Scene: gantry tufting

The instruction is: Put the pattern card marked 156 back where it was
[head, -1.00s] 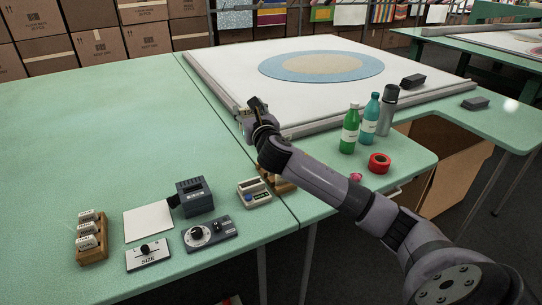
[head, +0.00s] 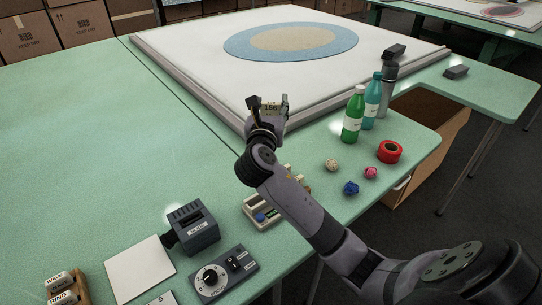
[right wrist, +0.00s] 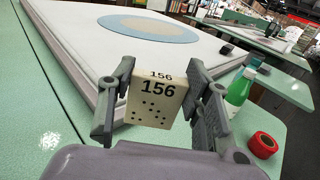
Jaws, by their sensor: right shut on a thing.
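The pattern card marked 156 (head: 270,108) is a cream block with the number and black dots on its face. It stands between the fingers of my right gripper (head: 267,103), which is shut on it above the near edge of the white tufting surface. In the right wrist view the card (right wrist: 156,98) faces the camera, nearly upright, with 156 on its top and front. A wooden rack (head: 83,287) with labelled white blocks is cut off at the lower left. Another holder beside my right forearm is partly hidden. My left gripper is out of view.
A grey control box (head: 223,272), dark printer-like box (head: 193,229) and white sheet (head: 140,268) lie at the near left. Green bottle (head: 353,116), teal bottle (head: 372,102), red tape roll (head: 390,151) and small yarn balls (head: 351,188) stand right of my arm.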

